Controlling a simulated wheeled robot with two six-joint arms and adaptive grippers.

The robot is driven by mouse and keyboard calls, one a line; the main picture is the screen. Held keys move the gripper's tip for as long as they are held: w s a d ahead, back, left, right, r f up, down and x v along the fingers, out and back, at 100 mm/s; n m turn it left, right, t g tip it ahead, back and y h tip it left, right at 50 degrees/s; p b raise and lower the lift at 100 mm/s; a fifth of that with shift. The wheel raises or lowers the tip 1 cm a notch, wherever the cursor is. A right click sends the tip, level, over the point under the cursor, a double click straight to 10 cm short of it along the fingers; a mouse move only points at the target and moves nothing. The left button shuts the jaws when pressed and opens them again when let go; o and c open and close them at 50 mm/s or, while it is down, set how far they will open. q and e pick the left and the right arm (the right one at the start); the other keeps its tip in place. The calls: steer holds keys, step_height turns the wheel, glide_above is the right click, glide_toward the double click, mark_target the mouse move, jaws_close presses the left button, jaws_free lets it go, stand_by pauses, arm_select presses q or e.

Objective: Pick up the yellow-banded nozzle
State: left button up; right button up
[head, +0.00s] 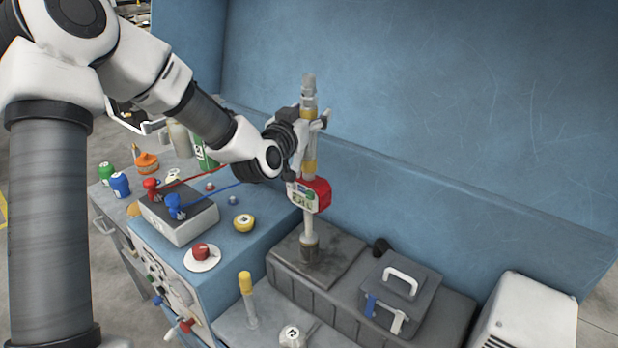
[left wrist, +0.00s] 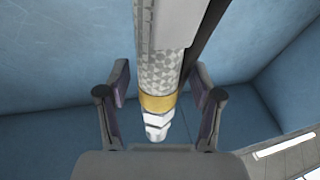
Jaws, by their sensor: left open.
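The yellow-banded nozzle (head: 309,95) stands upright at the top of a vertical post above a grey block in the head view. Its yellow band (left wrist: 158,102) shows clearly in the left wrist view, with a knurled grey body above it and a pale hex tip below. My left gripper (head: 312,124) is open around the nozzle. One finger is on each side of it, with visible gaps in the left wrist view. My right gripper is not in view.
A red-edged box with a label (head: 311,195) sits on the post below the gripper. A blue bench (head: 255,218) at the left holds caps, bottles and a grey box. A lidded grey case (head: 402,290) stands front right. A blue wall (head: 420,100) is close behind.

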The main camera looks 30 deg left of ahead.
mark_target(309, 75)
arm_select(q)
steer(key=shift+w, duration=0.15)
steer(key=shift+d, duration=0.1)
steer(key=c, duration=0.4)
steer(key=shift+s, duration=0.25)
jaws_close()
steer(key=shift+w+r, duration=0.1)
steer(key=shift+r, duration=0.15)
step_height(309, 75, up, 10)
steer(key=shift+f+b, duration=0.15)
steer(key=shift+b, duration=1.05)
steer(key=shift+w, duration=0.1)
